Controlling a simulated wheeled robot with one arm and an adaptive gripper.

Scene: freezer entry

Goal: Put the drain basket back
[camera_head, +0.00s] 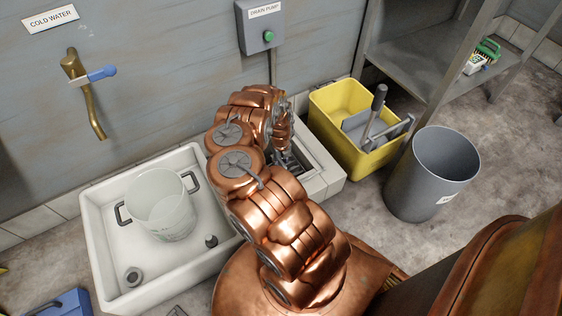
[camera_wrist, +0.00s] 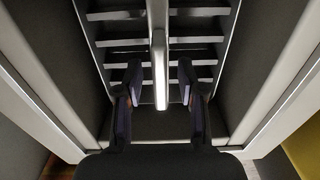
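A slatted metal basket (camera_wrist: 203,41) lies within the dark walls of the drain pit in the wrist view. A pale bar (camera_wrist: 159,60), looking like its handle, runs up the middle. My gripper (camera_wrist: 160,78) is open, one finger on each side of the bar with a gap at both sides. I cannot tell how far the bar is below the fingertips. In the head view my gripper (camera_head: 290,160) reaches down into the white-rimmed drain pit (camera_head: 322,170), and my arm hides much of the pit and basket.
A white basin (camera_head: 105,242) with a clear bucket (camera_head: 163,205) stands left of my arm. A yellow mop bucket (camera_head: 338,100) and a grey bin (camera_head: 432,175) stand to the right. A drain pump box (camera_head: 259,27) is on the wall behind.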

